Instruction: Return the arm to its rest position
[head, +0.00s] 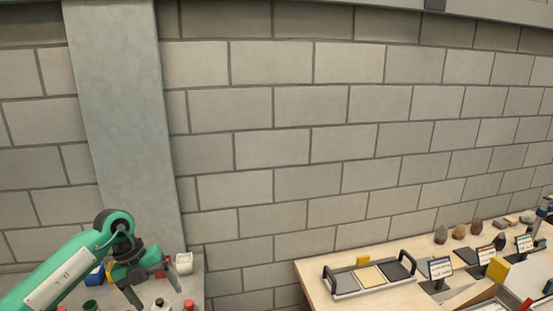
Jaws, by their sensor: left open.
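My left arm comes in from the lower left, green with a white label plate. Its left gripper (154,289) points down and to the right, with its dark fingers spread apart and nothing visible between them. It is over or in front of a grey bench (196,268) at the lower left. My right gripper is not in view.
Bottles and small coloured items, with a white roll (184,263), stand on the grey bench close to the gripper. At the right, a wooden table (313,285) holds a tray (345,293), small signs (441,268) and several stones (459,232). A gap separates bench and table.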

